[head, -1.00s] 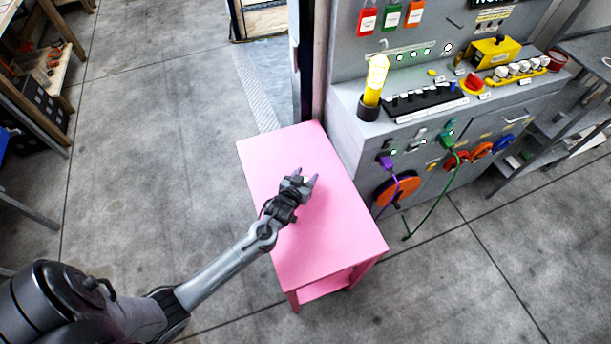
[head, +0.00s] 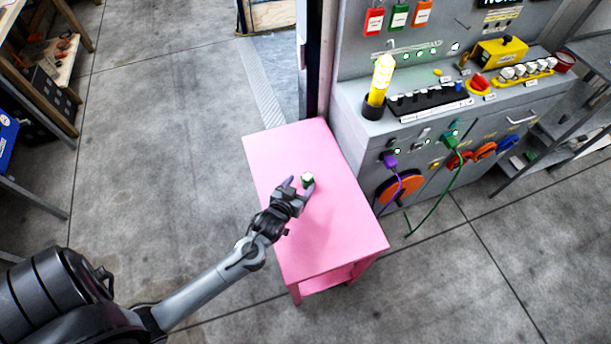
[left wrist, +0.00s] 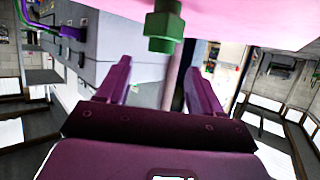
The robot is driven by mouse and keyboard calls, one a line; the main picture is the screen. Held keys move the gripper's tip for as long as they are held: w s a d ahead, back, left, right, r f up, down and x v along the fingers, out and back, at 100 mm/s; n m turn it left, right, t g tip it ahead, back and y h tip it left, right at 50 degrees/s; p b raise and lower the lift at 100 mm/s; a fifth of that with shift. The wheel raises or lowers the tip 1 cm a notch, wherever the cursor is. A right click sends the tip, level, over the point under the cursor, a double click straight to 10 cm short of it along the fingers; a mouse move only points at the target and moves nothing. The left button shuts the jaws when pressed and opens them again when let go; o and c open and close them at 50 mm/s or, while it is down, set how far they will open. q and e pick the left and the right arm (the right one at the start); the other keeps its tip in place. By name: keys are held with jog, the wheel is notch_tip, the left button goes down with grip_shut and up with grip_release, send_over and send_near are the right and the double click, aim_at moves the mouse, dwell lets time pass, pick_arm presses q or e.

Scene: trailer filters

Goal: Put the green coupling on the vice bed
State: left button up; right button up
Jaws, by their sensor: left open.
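The green coupling (head: 307,182), a small green piece with a pale top, stands on the pink table (head: 345,225). In the left wrist view the green coupling (left wrist: 164,28) shows at the top centre, against the pink surface. My left gripper (head: 299,186) is open and empty, with its fingertips close beside the coupling. In the left wrist view its two purple fingers (left wrist: 160,82) are apart and the coupling lies outside the gap between them. I cannot pick out a vice bed. My right gripper is not in view.
A grey workbench (head: 352,110) with a yellow lamp (head: 380,80), a black strip (head: 430,100) and hanging cables stands right of the pink table. A wooden shelf unit (head: 55,65) is at the far left. The table top around the coupling is clear.

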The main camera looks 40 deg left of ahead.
pick_arm(q)
jog(key=s+d+r+m+g+h, duration=0.2)
jog(key=s+d+g+h, duration=0.1)
jog(key=s+d, duration=0.4)
jog(key=shift+s+d+r+g, duration=0.25)
jog(key=shift+s+g, duration=0.45)
jog(key=shift+s, duration=0.55)
jog(key=shift+o, duration=0.6)
jog(key=s+d+r+m+g, duration=0.1)
jog(key=s+r+g, duration=0.1)
jog(key=s, duration=0.3)
jog(key=s+d+r+m+g+h, duration=0.1)
jog(key=s+d+m+g, duration=0.1)
jog(key=s, duration=0.4)
jog(key=shift+d+r+g, duration=0.15)
jog(key=shift+r+g, duration=0.25)
jog(key=shift+g, duration=0.1)
